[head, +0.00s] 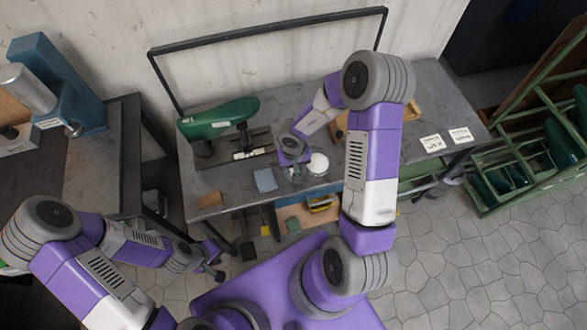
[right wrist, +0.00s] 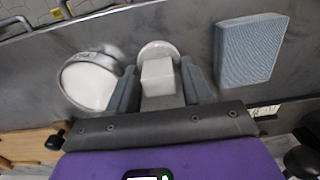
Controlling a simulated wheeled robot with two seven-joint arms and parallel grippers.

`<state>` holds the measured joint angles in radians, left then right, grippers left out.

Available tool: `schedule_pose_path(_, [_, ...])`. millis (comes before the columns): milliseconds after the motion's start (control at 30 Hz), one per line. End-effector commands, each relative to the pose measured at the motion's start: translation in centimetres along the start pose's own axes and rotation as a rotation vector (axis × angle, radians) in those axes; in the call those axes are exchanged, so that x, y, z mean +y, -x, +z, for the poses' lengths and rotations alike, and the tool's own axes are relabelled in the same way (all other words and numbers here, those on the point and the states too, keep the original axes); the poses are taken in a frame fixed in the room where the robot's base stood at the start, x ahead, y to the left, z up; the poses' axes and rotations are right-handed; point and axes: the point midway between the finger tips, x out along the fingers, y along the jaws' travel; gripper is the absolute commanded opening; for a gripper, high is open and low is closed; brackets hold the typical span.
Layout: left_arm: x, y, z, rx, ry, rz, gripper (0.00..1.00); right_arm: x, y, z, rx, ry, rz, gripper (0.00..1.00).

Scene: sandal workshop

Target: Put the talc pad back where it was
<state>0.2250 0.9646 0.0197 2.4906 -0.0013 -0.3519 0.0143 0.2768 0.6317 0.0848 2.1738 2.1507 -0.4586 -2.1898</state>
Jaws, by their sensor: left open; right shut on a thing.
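The talc pad (right wrist: 158,76), a pale round pad with a block-shaped grip, is between the fingers of my right gripper (right wrist: 160,88) in the right wrist view. The gripper is shut on the grip. A round dish with white talc (right wrist: 88,84) is close beside the pad; it also shows in the head view (head: 318,164), just right of my right gripper (head: 296,176). In the head view the pad is mostly hidden by the gripper. I cannot tell whether it touches the bench. My left gripper (head: 216,266) is open and empty, low in front of the bench.
A blue-grey ribbed block (right wrist: 248,50) lies on the grey bench (head: 236,186), left of the dish in the head view. White cards (head: 433,143) lie at the right. A green rack (head: 510,180) stands further right.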

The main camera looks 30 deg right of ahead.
Motion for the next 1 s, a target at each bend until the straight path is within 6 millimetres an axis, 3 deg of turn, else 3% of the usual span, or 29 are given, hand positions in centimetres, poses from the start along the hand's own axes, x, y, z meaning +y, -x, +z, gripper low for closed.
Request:
schedule_pose_path(33, [0.0,0.1,0.0,0.0,0.0,0.0,0.43,0.0,0.0,0.1,-0.002,0.0,0.0,0.21])
schedule_pose_path(67, [0.0,0.1,0.0,0.0,0.0,0.0,0.43,0.0,0.0,0.1,-0.002,0.0,0.0,0.54])
schedule_pose_path(100, [0.0,0.1,0.0,0.0,0.0,0.0,0.43,0.0,0.0,0.1,-0.002,0.0,0.0,0.6])
schedule_pose_path(400, [0.1,0.1,0.0,0.0,0.0,0.0,0.43,0.0,0.1,0.1,-0.002,0.0,0.0,0.61])
schedule_pose_path(533, [0.3,0.8,0.0,0.0,0.0,0.0,0.43,0.1,1.1,0.1,-0.002,-0.002,0.001,0.61])
schedule_pose_path(1000, [2.2,5.9,0.2,0.0,0.0,0.0,0.43,0.1,9.7,0.0,0.0,-0.002,0.001,0.61])
